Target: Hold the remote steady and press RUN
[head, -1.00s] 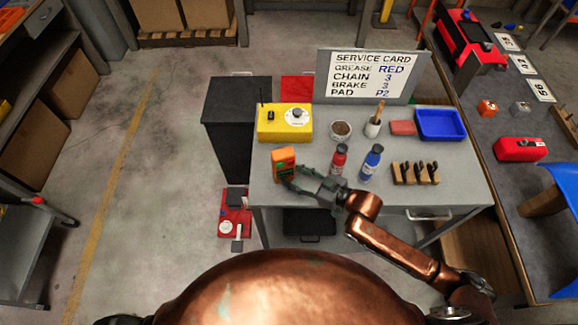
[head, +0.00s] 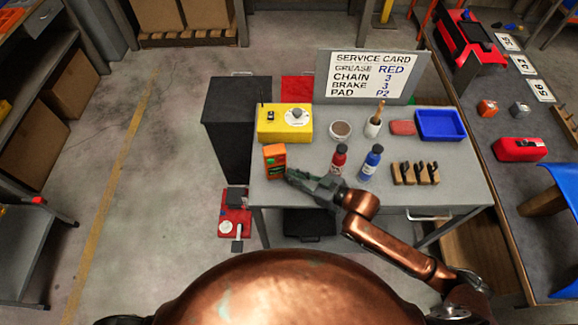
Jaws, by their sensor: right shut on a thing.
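The orange remote (head: 274,155) stands upright near the left front edge of the grey table (head: 310,193). Its face shows a green patch and a dark lower part; I cannot read any RUN label. My right gripper (head: 287,174) comes in low from the right and is shut on the remote at its lower right side. The fingertips are small here and partly merge with the remote's lower edge. My left gripper is out of view.
A red bottle (head: 339,160) and a blue bottle (head: 371,163) stand close behind my right gripper. A yellow box (head: 285,132) with a dial is behind the remote. A wooden holder (head: 416,180), a blue tray (head: 440,124) and a service card (head: 371,75) are farther right and back.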

